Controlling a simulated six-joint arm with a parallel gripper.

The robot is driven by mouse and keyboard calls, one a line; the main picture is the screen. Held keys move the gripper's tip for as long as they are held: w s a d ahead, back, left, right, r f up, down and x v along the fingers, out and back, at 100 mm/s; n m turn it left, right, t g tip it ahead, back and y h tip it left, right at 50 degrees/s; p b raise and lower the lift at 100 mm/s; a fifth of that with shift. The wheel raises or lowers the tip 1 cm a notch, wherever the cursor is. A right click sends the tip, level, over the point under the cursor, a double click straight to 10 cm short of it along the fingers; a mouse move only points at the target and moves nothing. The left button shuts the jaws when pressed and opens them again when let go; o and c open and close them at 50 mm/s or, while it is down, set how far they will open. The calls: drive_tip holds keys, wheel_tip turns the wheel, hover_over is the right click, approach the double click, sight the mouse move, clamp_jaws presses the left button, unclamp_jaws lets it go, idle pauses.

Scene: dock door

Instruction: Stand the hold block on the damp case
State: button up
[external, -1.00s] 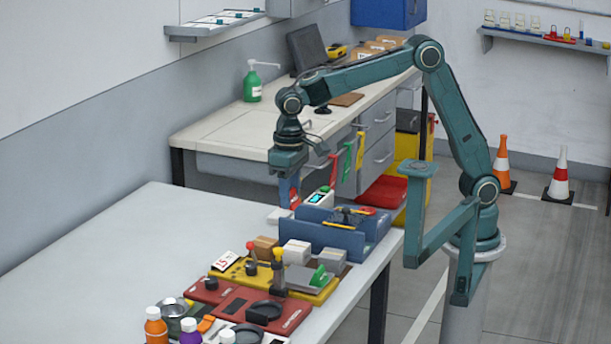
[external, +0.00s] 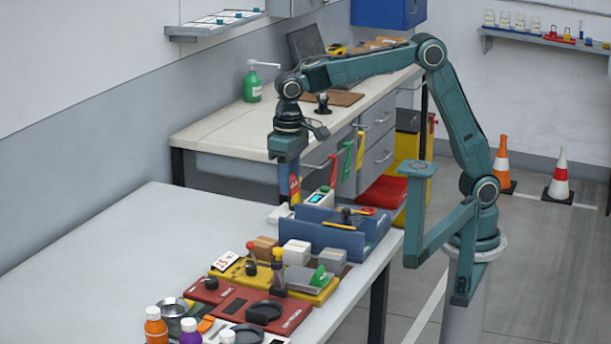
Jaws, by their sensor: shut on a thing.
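My gripper (external: 288,166) points down above the far end of the light table. It is shut on a small upright blue block with red and yellow on one side (external: 294,186), which I take to be the hold block; its label is too small to read. The block is held above the table, beside the blue tray. I cannot tell which thing is the damp case. A brown box (external: 265,246), a white box (external: 296,253) and a grey box (external: 332,260) stand close together in front of the blue tray.
A blue tray (external: 315,236) holds tools, with a white device (external: 318,197) behind it. Yellow (external: 238,273) and red (external: 290,318) boards carry black-knobbed parts. Bottles (external: 156,326) stand at the front. The table's left side (external: 130,255) is clear.

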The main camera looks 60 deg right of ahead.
drive_tip(key=r+m, duration=0.2)
hover_over(264, 241)
wheel_tip(264, 241, down, 16)
drive_tip(key=shift+f, duration=0.1)
idle(0.6)
drive_tip(key=shift+f, duration=2.1)
drive_tip(key=shift+f, duration=0.15)
drive_tip(key=o, duration=0.9)
drive_tip(key=shift+o, duration=0.2)
